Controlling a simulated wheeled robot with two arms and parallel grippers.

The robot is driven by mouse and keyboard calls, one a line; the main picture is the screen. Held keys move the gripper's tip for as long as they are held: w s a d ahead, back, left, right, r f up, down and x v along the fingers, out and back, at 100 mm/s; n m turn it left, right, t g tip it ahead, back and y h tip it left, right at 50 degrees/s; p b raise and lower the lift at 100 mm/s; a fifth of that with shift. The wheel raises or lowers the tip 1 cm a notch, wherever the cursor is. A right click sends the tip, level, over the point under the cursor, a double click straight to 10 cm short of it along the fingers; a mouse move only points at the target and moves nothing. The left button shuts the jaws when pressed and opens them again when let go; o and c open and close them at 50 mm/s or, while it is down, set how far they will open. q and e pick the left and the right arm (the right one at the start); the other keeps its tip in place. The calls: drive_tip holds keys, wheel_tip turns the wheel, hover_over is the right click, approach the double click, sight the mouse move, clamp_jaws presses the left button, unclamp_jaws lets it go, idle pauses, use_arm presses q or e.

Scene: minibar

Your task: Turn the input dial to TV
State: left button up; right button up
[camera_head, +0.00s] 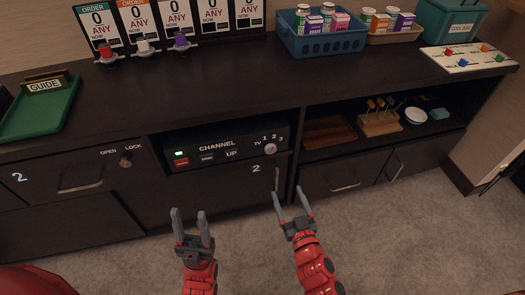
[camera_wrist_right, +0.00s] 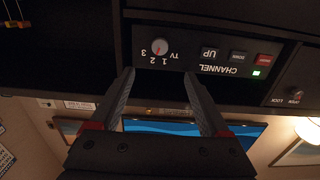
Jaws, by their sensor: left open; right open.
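The input dial (camera_head: 270,149) is a small pale round knob at the right end of the black channel panel (camera_head: 217,146), in a shelf opening. The right wrist view shows the dial (camera_wrist_right: 159,46) upside down, with TV, 1, 2 and 3 around it. A small red mark on the dial lies on the side of the numbers; which label it points at is too small to tell surely. My right gripper (camera_head: 289,192) is open and empty, below and in front of the dial, apart from it. My left gripper (camera_head: 189,212) is open and empty, further left and lower.
The channel panel has a red button (camera_head: 181,162) and a green light. A lock knob (camera_head: 125,162) is on the drawer front to the left. A cabinet handle (camera_head: 276,178) sits just below the dial. The carpet in front is clear.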

sight(271, 152)
drive_tip(key=b+x, duration=0.2)
drive_tip(key=x, duration=1.4)
drive_tip(key=shift+w, duration=0.25)
clamp_jaws()
